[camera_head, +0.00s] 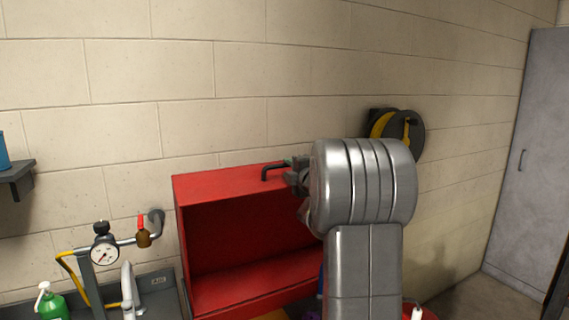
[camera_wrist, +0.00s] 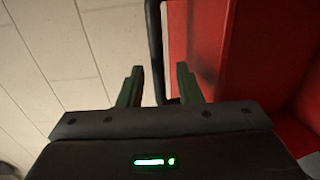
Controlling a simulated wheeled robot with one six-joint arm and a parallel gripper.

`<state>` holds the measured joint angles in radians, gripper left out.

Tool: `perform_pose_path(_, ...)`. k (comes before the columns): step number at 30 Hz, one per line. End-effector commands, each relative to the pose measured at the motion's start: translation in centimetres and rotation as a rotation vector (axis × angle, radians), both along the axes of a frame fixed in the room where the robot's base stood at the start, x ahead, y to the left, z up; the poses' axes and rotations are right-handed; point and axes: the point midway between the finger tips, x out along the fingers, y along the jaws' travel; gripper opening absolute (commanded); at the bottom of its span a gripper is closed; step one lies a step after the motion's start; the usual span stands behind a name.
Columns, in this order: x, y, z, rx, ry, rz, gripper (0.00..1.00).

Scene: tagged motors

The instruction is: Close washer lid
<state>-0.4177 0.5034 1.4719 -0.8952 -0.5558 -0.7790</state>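The red washer lid (camera_head: 230,182) stands raised in front of the block wall, with its hollow inner side facing me. A black bar handle (camera_head: 275,168) sticks up from its top edge. My gripper (camera_head: 297,176) is at the right end of this handle, and my wrist hides the lid's right part. In the wrist view, my gripper (camera_wrist: 159,86) is open. The handle (camera_wrist: 154,45) runs between its two green fingers, with a gap visible on each side. The red lid (camera_wrist: 212,45) lies to the right there.
A pressure gauge (camera_head: 104,251) with pipes and a red-handled valve (camera_head: 143,233) stands left of the washer. A green bottle (camera_head: 52,304) is at the lower left. A hose reel (camera_head: 402,133) hangs on the wall behind my arm. A grey cabinet (camera_head: 530,165) stands right.

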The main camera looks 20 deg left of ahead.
Motion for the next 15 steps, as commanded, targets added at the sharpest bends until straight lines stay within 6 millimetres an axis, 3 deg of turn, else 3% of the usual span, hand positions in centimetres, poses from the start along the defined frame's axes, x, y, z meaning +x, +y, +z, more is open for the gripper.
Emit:
perform_pose_path(6,1.7,1.9,0.0,-0.001,-0.001,0.001,0.32)
perform_pose_path(15,2.2,2.5,-0.1,0.000,0.000,0.000,0.32)
